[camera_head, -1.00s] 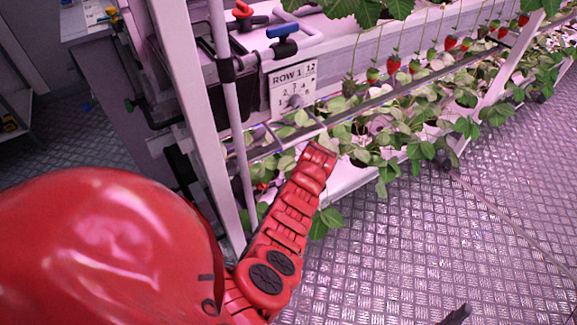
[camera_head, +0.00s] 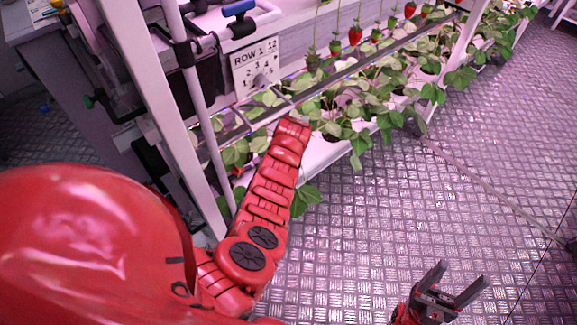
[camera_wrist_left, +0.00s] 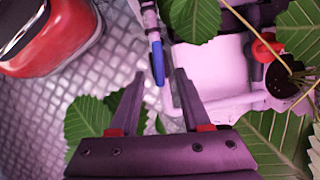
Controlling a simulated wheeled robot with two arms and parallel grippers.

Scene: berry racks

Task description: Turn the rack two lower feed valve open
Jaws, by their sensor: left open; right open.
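In the left wrist view a blue valve handle (camera_wrist_left: 157,62) on a pale pipe shows between the fingertips of my left gripper (camera_wrist_left: 159,75), which is open and empty. The handle lies lengthwise between the fingers; I cannot tell how far beyond them it is. My left gripper is hidden there. My right gripper (camera_head: 462,274) is open and empty over the floor.
A rack post (camera_head: 165,110) stands beside my left arm. A sign reading ROW 1 12 (camera_head: 257,68) is on the rack. Strawberry plants (camera_head: 350,110) line its trough, and leaves (camera_wrist_left: 90,122) crowd my left gripper. The metal floor (camera_head: 470,190) at right is open.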

